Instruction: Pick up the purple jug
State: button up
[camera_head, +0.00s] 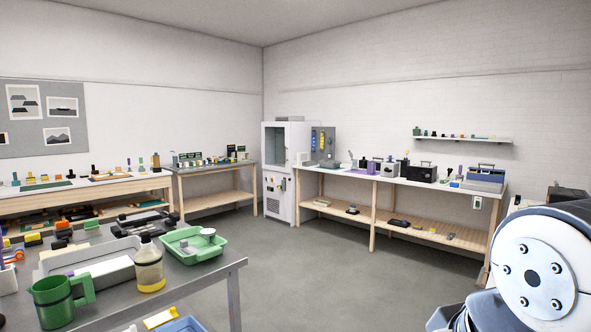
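A small purple object (374,168) stands on the white-topped bench along the right-hand wall, among dark boxes and bottles. It is far off and too small to tell whether it is a jug. A green jug with a handle (56,302) stands upright on the near grey table at the lower left. No clearly recognisable purple jug shows in this view. Part of my arm (536,274) fills the lower right corner. My gripper is outside the picture.
The near table (222,272) also holds a bottle of yellowish liquid (149,268) and a green tray (185,251). Benches line the walls, and a white cabinet (281,200) stands in the far corner. The grey floor (325,275) between is clear.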

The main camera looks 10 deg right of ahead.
aim_at(372, 168)
jog(key=i+j, duration=0.15)
jog(key=i, duration=0.35)
jog(key=i+j+z, duration=0.1)
jog(key=i, duration=0.4)
jog(key=i+j, duration=0.2)
jog(key=i, duration=0.3)
jog(key=i+l+z, duration=0.25)
jog(key=i, duration=1)
jog(key=i+j+z, duration=0.2)
jog(key=i, duration=1)
jog(key=i+l+z, duration=0.2)
jog(key=i, duration=0.5)
jog(key=i+j+z, duration=0.2)
jog(key=i, duration=0.5)
jog(key=i+j+z, duration=0.2)
jog(key=i, duration=0.55)
jog(key=i+j, duration=0.1)
jog(key=i, duration=1.05)
jog(key=i+j, duration=0.15)
jog(key=i, duration=1)
